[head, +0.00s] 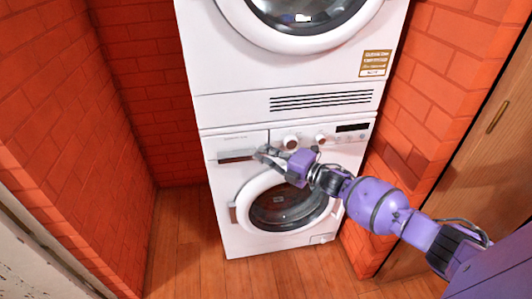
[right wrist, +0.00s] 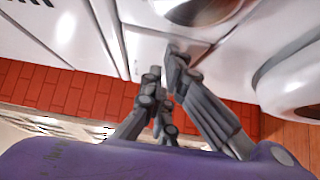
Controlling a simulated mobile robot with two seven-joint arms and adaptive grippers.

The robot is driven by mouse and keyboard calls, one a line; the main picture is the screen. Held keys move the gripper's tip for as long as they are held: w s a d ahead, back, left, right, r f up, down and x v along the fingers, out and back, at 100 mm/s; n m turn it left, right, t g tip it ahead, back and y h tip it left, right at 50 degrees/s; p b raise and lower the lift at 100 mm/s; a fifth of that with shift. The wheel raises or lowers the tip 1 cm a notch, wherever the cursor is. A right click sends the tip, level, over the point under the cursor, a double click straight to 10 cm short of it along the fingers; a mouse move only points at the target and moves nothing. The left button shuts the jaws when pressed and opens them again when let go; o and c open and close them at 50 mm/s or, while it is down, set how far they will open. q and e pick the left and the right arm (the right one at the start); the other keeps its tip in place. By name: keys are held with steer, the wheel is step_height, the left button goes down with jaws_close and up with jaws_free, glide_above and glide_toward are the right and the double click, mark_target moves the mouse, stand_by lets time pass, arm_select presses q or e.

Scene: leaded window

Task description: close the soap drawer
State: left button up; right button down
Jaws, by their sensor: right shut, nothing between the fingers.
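The soap drawer (head: 235,142) is at the upper left of the lower white washing machine (head: 230,190). Its front has a grey-brown handle recess along the lower edge. From this angle the drawer front looks about level with the panel; I cannot tell whether a small gap is left. My right gripper (head: 262,154) is shut and empty, its fingertips at the right end of the drawer front. I cannot tell whether they touch it. In the right wrist view the gripper's grey fingers (right wrist: 164,66) point at the white drawer front (right wrist: 140,45). My left gripper is not in view.
A dryer (head: 230,60) is stacked above. Brick walls (head: 50,110) stand on both sides, and a wooden door (head: 475,150) is at the right. The wood floor (head: 180,240) is clear.

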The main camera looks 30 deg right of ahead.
steer(key=v, duration=1.2)
